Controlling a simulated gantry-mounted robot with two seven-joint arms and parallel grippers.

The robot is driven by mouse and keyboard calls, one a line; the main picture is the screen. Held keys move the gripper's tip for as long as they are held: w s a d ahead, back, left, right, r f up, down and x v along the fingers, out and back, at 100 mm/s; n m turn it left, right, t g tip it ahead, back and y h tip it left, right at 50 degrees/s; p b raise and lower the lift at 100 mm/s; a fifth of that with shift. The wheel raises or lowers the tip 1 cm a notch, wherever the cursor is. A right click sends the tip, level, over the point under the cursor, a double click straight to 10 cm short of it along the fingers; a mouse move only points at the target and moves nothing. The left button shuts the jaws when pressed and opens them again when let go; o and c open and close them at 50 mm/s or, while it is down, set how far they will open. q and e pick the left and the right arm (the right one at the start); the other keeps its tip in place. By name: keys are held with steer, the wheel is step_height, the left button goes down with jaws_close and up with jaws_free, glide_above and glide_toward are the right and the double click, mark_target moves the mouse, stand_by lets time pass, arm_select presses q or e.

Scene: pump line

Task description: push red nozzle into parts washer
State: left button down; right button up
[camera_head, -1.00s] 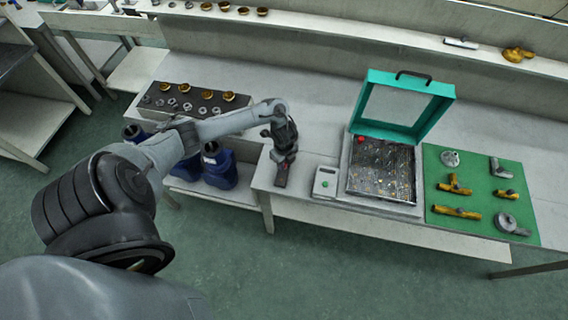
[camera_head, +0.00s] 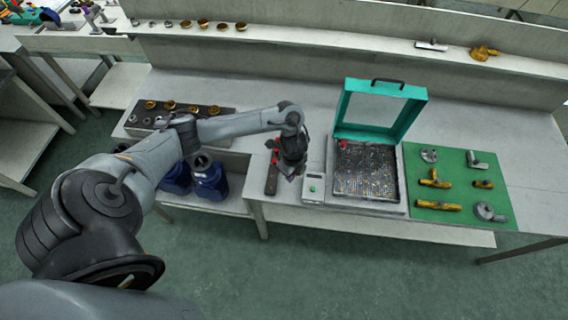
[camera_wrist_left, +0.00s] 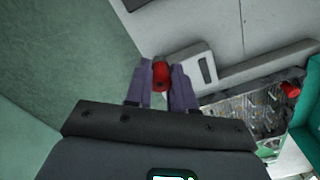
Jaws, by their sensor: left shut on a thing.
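My left gripper (camera_head: 291,174) is above the bench, just left of the parts washer. In the left wrist view its fingers (camera_wrist_left: 162,72) are shut on a red nozzle (camera_wrist_left: 161,77). The held nozzle is hidden in the head view. The parts washer (camera_head: 370,208) has its teal lid (camera_head: 413,112) raised and a basket of small metal parts inside. Another red nozzle (camera_head: 343,144) is at the basket's back left corner; it also shows in the left wrist view (camera_wrist_left: 291,88). My right gripper is not in view.
A dark strip (camera_head: 271,181) with red pieces lies left of my gripper. A pale control box (camera_head: 313,188) with a green button stands between strip and washer. A green mat (camera_head: 451,191) with several fittings lies right of the washer. The raised lid stands at the back.

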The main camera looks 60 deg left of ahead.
arm_select(q)
steer(key=w+d+r+n, duration=0.1)
steer(key=w+d+r, duration=0.7)
steer(key=r, duration=0.2)
steer(key=w+d+r+n, duration=0.1)
steer(key=w+d+r, duration=0.6)
steer(key=w+r, duration=0.25)
steer(key=s+d+f+n, duration=0.2)
steer(key=s+n, duration=0.3)
steer(key=n, duration=0.8)
steer(key=s+r+p, duration=0.9)
steer(key=p, duration=0.4)
steer(key=shift+s+a+r, duration=0.15)
steer(key=shift+a+r, duration=0.05)
